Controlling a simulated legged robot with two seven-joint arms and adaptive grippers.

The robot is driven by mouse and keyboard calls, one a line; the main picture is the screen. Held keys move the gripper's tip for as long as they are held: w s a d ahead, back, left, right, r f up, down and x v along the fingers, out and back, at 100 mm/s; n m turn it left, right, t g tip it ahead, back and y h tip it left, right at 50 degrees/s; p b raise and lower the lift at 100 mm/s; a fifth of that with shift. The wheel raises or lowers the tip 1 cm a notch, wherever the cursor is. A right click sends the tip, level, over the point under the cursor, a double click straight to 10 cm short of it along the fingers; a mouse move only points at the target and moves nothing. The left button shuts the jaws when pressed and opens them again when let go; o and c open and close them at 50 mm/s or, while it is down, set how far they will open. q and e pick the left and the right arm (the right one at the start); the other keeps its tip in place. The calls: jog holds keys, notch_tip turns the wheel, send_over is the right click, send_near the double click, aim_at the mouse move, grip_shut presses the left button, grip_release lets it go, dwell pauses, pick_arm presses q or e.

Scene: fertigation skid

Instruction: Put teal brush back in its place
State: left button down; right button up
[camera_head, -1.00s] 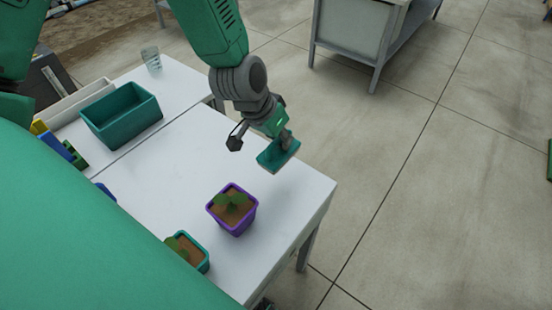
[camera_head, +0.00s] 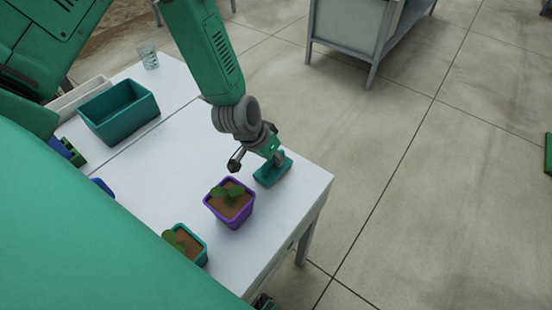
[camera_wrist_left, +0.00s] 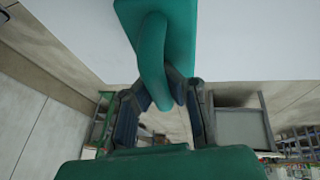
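The teal brush (camera_head: 272,171) has a flat rectangular head and a curved handle. It is in my left gripper (camera_head: 277,154), low over the right part of the white table. I cannot tell whether its head touches the tabletop. In the left wrist view the brush (camera_wrist_left: 155,50) fills the top middle, and the dark fingers of the left gripper (camera_wrist_left: 163,98) close around its handle. My right gripper is not in view.
A purple pot (camera_head: 230,203) with a plant stands just left of the brush, and a teal pot (camera_head: 187,244) nearer. A teal bin (camera_head: 120,113) and a clear cup (camera_head: 148,57) stand at the back left. The white table (camera_head: 165,165) has bare surface between.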

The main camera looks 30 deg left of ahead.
pick_arm(q)
jog(key=shift+f, duration=0.2)
jog(key=c, duration=1.7)
grip_release()
jog(key=shift+d+r, duration=0.1)
jog(key=shift+a, duration=0.4)
jog(key=shift+s+a+r, duration=0.1)
jog(key=shift+a+r, duration=0.15)
jog(key=shift+r, duration=0.15)
jog(key=p+v, duration=0.1)
jog(key=v, duration=1)
jog(key=shift+s+d+r, duration=0.1)
jog(key=shift+d, duration=0.2)
